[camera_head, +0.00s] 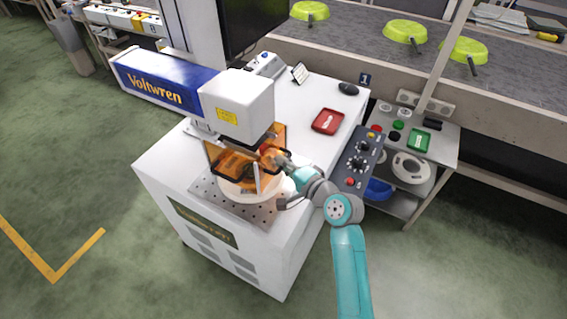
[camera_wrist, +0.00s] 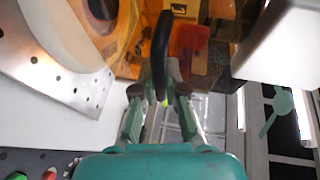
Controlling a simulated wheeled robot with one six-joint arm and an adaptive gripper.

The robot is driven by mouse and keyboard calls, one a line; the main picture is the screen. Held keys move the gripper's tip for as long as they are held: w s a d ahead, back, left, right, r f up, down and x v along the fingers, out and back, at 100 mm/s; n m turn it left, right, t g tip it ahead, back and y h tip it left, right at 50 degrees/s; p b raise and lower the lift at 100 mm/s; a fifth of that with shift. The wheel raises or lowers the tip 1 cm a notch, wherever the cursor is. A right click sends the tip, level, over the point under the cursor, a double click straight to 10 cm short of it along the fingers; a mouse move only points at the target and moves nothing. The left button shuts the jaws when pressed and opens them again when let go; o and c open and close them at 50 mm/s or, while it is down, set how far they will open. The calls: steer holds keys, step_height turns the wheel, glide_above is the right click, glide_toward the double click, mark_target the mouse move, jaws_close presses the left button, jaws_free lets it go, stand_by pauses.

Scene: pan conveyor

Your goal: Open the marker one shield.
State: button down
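The marker (camera_head: 237,105) is a white head on a blue "Voltwren" body above a white cabinet. Its shield (camera_head: 219,158) is a clear orange guard with black bars, standing around the work spot below the head. Orange panels of it fill the top of the wrist view (camera_wrist: 125,66). My gripper (camera_head: 277,162) reaches the shield's right side from the front right. In the wrist view, the two fingers of my gripper (camera_wrist: 160,84) close in on a black handle (camera_wrist: 162,42), which runs between the fingertips. The exact contact is partly hidden.
A perforated metal plate (camera_head: 202,188) and a round pale pan lie under the head. A control panel (camera_head: 358,158) with knobs and buttons is right of my wrist. A red tray (camera_head: 327,122) lies on the cabinet top. A side cart (camera_head: 440,150) stands at right; green floor is open at left.

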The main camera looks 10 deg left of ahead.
step_height(320, 180, up, 12)
steer(key=shift+f, duration=0.25)
stand_by(0.3)
steer(key=c, duration=1.2)
jaws_free()
steer(key=shift+f, duration=0.1)
steer(key=v, duration=1.2)
